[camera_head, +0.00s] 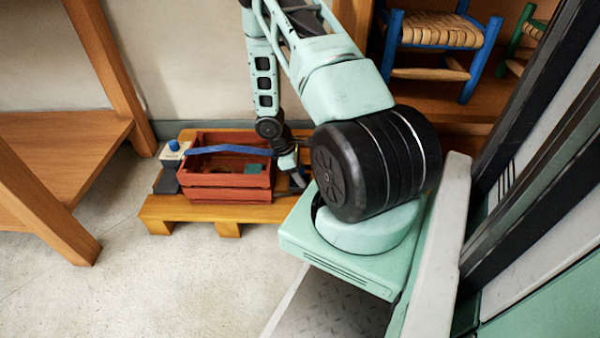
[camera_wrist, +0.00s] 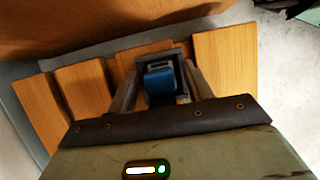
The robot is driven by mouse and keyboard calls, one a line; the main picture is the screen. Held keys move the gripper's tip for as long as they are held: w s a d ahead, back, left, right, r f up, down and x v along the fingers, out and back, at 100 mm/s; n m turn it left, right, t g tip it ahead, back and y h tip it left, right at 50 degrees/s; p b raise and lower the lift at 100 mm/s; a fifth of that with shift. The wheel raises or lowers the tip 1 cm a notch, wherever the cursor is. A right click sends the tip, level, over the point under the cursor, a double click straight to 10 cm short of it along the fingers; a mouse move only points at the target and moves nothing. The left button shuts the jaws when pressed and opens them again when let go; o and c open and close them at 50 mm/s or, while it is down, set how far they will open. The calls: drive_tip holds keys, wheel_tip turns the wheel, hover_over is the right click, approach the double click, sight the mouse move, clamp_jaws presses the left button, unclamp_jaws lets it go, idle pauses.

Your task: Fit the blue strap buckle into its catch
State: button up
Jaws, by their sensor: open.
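The blue strap (camera_head: 225,149) stretches across the top of a red slatted crate (camera_head: 226,190), from the left side to behind my arm on the right. In the wrist view a blue piece (camera_wrist: 160,80), which looks like the buckle end, sits in a dark frame (camera_wrist: 145,64) that looks like the catch. How deep it sits I cannot tell. My gripper (camera_head: 299,181) is low at the crate's right side. In the wrist view its open fingers (camera_wrist: 161,78) stand on either side of the blue piece and dark frame; contact is unclear.
The crate stands on a wooden pallet (camera_head: 205,213). A grey post with a white, blue-knobbed box (camera_head: 174,151) stands at its left. A wooden shelf unit (camera_head: 60,150) is farther left. Blue chair (camera_head: 436,40) stands behind right. Floor (camera_head: 130,275) in front is clear.

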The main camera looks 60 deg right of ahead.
drive_tip(key=p+v, duration=0.7)
drive_tip(key=v, duration=0.5)
drive_tip(key=w+a+r+t, duration=0.1)
drive_tip(key=w+a+r, duration=0.2)
drive_tip(key=a+r, duration=0.65)
drive_tip(key=w+a+r+t, duration=0.25)
drive_tip(key=a+r, duration=0.45)
drive_tip(key=a, duration=0.6)
drive_tip(key=s+a+r+n+y, duration=0.1)
drive_tip(key=s+a+r, duration=0.5)
drive_tip(key=s+a, duration=0.2)
drive_tip(key=s+a+r+n+y, duration=0.1)
drive_tip(key=s+a+r, duration=0.4)
drive_tip(key=s+a, duration=0.4)
drive_tip(key=a, duration=0.4)
drive_tip(key=shift+s+r+y, duration=0.2)
drive_tip(key=shift+r+y, duration=0.1)
drive_tip(key=shift+r, duration=0.1)
drive_tip(key=shift+t, duration=0.25)
wheel_tip(320, 180, up, 47)
drive_tip(key=p, duration=4.7)
